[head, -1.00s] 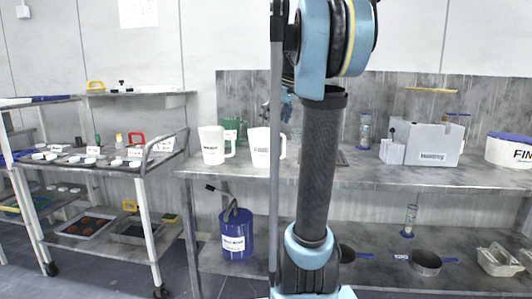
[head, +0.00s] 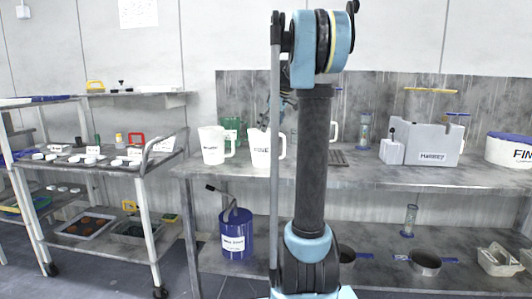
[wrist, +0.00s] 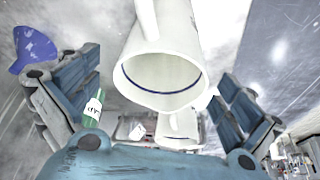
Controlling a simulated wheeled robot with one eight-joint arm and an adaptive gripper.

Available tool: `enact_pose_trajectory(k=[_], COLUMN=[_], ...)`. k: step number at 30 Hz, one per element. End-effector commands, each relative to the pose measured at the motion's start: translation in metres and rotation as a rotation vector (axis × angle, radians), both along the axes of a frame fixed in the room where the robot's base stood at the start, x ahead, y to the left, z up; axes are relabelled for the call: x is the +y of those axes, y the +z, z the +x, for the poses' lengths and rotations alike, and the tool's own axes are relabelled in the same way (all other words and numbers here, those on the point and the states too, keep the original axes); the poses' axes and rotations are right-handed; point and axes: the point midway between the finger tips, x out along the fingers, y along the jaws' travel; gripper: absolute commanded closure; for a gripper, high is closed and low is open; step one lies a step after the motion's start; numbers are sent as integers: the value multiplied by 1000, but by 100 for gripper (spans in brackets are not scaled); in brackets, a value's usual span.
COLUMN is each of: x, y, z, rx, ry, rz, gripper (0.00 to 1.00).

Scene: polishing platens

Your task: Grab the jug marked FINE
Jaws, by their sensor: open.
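A white jug (head: 261,149) stands on the bench in the head view, and its small dark label seems to read FINE. Another white jug (head: 213,146), with a blurred longer label, stands to its left. A green jug (head: 230,128) is behind them. My gripper (head: 287,104) is mostly hidden by my own arm there. In the wrist view my gripper (wrist: 162,68) is open, with one finger on each side of a white jug (wrist: 165,50) with a blue line at its rim. The fingers look apart from its wall. A second white jug (wrist: 178,124) shows beyond it.
A grey box (head: 432,147) and a blue-lidded white tub (head: 508,150) stand right on the bench (head: 400,177). A blue can (head: 236,235) is on the lower shelf. A cart (head: 110,165) with small dishes is at left. A blue funnel-like thing (wrist: 35,48) is beside the left finger.

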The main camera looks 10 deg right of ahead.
Motion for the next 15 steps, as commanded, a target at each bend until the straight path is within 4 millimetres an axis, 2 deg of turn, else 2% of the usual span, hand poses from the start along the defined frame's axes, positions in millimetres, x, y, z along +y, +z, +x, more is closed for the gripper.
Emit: enact_pose_trajectory(k=[3, 11, 15], x=[6, 11, 17], y=[-17, -32, -46], z=[4, 8, 11], rx=[-1, 0, 0], ry=[2, 1, 1], rz=[0, 0, 0], gripper=[0, 0, 0])
